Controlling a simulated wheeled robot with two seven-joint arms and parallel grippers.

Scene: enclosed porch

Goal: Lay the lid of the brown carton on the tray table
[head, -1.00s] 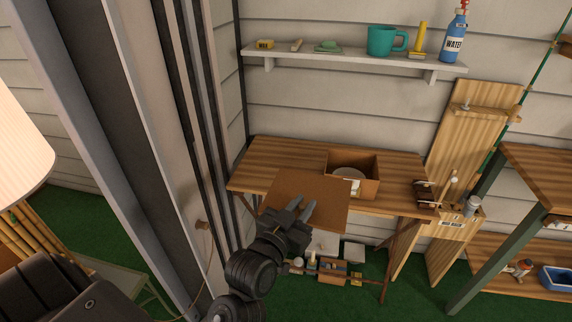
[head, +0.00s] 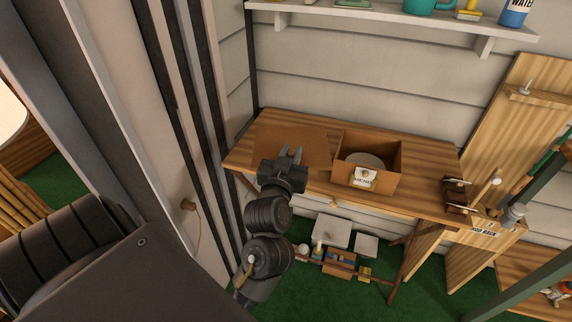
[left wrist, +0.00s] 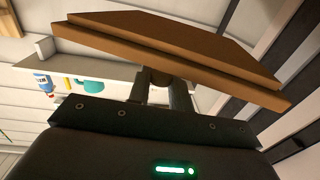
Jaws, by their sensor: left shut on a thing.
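The brown carton (head: 386,183) stands open on a wooden table (head: 432,165) against the wall, with a round pale thing inside and a label on its front. Its flat brown lid (head: 275,138) is to the left of the carton, over the table's left part. My left gripper (head: 290,153) is shut on the lid's near edge. The left wrist view shows the lid (left wrist: 165,40) in the fingers (left wrist: 157,88). I cannot tell whether the lid touches the table below it. I cannot pick out a separate tray table now. My right gripper is out of view.
A wall shelf (head: 400,20) with a teal mug (head: 425,5) hangs above. Dark holders (head: 456,195) and a wooden crate (head: 485,230) are at the table's right. Boxes (head: 332,232) stand on the green floor below. A post (head: 165,130) rises close left of the arm.

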